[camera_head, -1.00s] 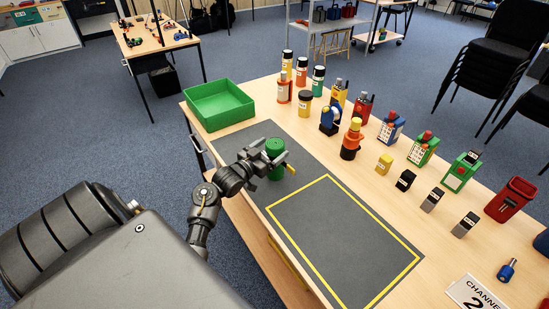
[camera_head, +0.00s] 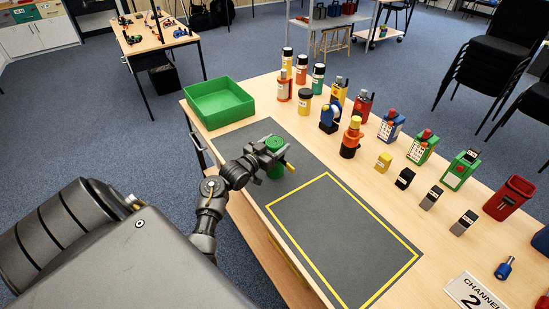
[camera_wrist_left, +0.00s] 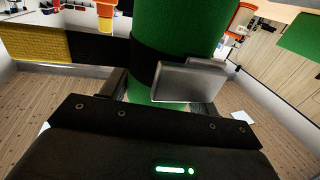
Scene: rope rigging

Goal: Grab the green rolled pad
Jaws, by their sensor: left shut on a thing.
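The green rolled pad (camera_head: 275,145) is an upright green cylinder over the dark grey mat, near the mat's far left part. My left gripper (camera_head: 272,158) is shut on the pad, with its fingers on either side of the roll. In the left wrist view, the green roll (camera_wrist_left: 178,30) with a dark band fills the top middle, between the fingers (camera_wrist_left: 165,82). I cannot tell whether the pad's base touches the mat. My right gripper is not in view.
A green open tray (camera_head: 222,104) stands on the table beyond the mat. Several radios, bottles and small blocks line the table's right side. A yellow-outlined rectangle (camera_head: 345,235) on the mat is empty. A white card (camera_head: 474,292) lies at the near right.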

